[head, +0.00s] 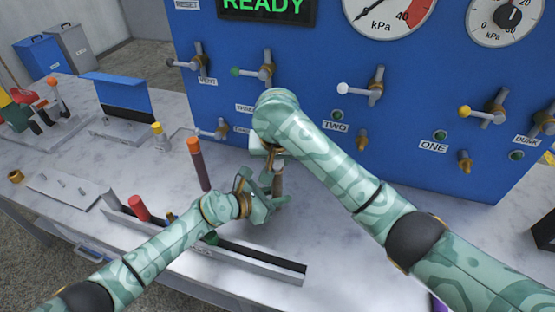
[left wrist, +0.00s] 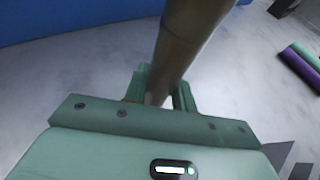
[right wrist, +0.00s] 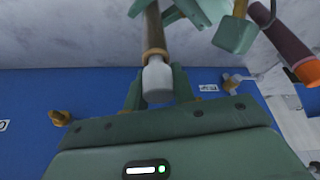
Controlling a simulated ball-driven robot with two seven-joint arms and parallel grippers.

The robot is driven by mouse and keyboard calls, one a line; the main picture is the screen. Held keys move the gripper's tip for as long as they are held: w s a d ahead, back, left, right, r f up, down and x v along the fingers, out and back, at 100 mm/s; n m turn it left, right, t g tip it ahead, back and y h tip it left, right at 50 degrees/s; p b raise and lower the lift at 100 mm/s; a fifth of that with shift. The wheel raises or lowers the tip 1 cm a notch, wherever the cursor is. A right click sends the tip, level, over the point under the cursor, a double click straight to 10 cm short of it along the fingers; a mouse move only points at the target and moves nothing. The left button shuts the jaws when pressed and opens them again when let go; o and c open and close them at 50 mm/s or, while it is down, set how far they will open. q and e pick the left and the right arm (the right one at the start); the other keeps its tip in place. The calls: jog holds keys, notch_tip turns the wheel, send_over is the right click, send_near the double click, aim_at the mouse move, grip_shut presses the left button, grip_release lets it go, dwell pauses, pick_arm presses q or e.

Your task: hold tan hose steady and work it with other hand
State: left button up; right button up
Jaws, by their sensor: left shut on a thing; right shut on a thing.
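The tan hose (head: 278,188) is short and mostly hidden behind my grippers in the head view. My left gripper (head: 266,203) is shut around its lower part; in the left wrist view the hose (left wrist: 182,45) passes between the fingers. My right gripper (head: 272,152) is above, near the blue panel. In the right wrist view it is shut on the hose's white end (right wrist: 157,82), beside a brass collar (right wrist: 155,53). The hose (right wrist: 152,25) runs from there towards the left gripper's fingers.
A blue panel (head: 310,120) with valves and gauges stands behind. A dark red hose with an orange end (head: 196,158) stands close to the left. A long dark rack (head: 250,258) lies in front. Bare marble bench (head: 345,235) shows to the right.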

pick_arm(q)
jog(key=shift+f, duration=0.1)
pick_arm(e)
jog(key=shift+r, duration=0.1)
jog(key=shift+r, duration=2.2)
jog(key=shift+r, duration=1.5)
pick_arm(q)
jog(key=o, duration=1.1)
